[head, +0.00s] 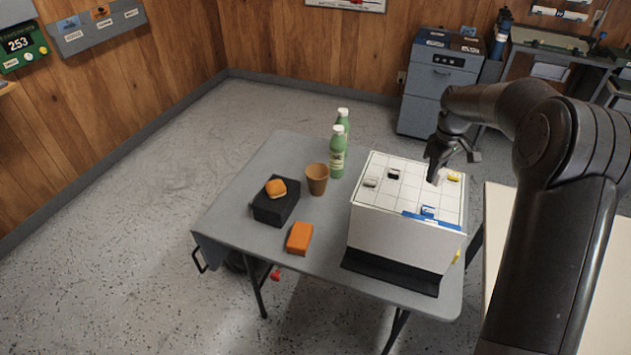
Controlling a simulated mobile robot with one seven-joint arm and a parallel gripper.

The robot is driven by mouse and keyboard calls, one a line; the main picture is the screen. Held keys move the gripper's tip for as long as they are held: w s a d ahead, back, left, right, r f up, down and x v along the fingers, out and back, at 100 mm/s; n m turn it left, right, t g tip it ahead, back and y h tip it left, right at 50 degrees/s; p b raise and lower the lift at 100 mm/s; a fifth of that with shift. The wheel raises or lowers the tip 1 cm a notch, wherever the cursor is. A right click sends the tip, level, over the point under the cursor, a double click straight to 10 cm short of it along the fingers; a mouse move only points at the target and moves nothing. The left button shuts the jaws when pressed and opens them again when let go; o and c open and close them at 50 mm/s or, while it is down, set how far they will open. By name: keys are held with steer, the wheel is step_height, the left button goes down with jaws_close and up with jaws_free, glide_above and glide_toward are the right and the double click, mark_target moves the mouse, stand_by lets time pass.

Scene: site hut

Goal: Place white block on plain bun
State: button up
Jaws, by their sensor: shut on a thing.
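My gripper (434,178) is low over the white gridded top of a box (398,242), toward its right side, and is shut on a small pale thing. It looks like the white block, but it is mostly hidden by the fingers and blends with the white grid. The bun (276,187), plain and orange-brown, rests on a black box (271,208) on the left part of the grey table. My gripper is well to the right of the bun.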

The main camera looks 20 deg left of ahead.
steer(key=s+a+r+n, duration=0.2)
steer(key=a+n, duration=0.1)
steer(key=a, duration=1.5)
steer(key=n, duration=0.3)
glide_above(274, 183)
steer(key=f, duration=0.4)
steer(key=shift+w+d+f, duration=0.15)
steer(key=shift+d, duration=0.25)
steer(key=shift+a+f, duration=0.3)
steer(key=shift+a, duration=0.2)
steer(key=shift+f, duration=2)
steer(key=shift+f, duration=0.1)
steer(key=o, duration=1)
